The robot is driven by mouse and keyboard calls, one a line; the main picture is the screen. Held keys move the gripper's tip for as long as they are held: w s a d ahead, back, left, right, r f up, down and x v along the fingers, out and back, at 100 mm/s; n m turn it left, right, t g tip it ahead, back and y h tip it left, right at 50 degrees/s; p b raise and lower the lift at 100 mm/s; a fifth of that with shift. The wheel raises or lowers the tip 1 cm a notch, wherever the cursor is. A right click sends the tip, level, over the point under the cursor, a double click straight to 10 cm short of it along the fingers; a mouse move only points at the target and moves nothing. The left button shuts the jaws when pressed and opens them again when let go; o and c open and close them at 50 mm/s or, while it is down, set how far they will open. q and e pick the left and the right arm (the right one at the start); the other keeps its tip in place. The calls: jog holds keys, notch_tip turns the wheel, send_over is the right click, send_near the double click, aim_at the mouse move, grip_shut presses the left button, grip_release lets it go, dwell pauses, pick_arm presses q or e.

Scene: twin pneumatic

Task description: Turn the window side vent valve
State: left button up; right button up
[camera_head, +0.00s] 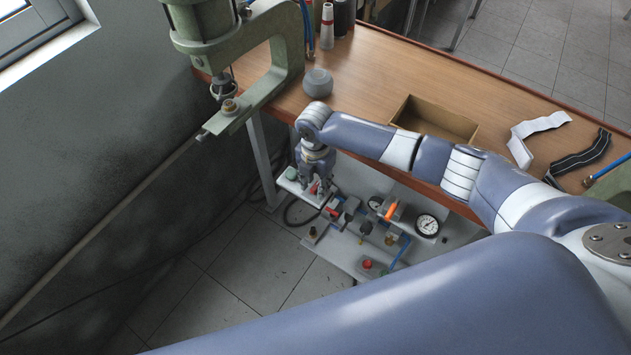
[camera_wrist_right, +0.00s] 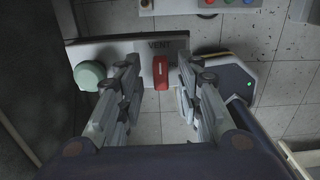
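The vent valve shows in the right wrist view as a red handle (camera_wrist_right: 160,73) below the word VENT on a light plate (camera_wrist_right: 125,52). The handle points down the picture. My right gripper (camera_wrist_right: 159,62) is open, with one finger on each side of the handle. Gaps show between the handle and both fingers. In the head view my right gripper (camera_head: 318,188) reaches down past the table edge at the light plate (camera_head: 293,184), and largely hides the handle. My left gripper is not in view.
A pale green knob (camera_wrist_right: 90,75) sits left of the handle. A lower panel (camera_head: 345,258) carries gauges, valves and a red button. The table (camera_head: 370,75) holds an open box (camera_head: 432,120), straps and a grey round object (camera_head: 318,82). A green press (camera_head: 275,60) stands at left.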

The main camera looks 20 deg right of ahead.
aim_at(316, 186)
notch_tip(316, 186, up, 12)
dwell(0.6)
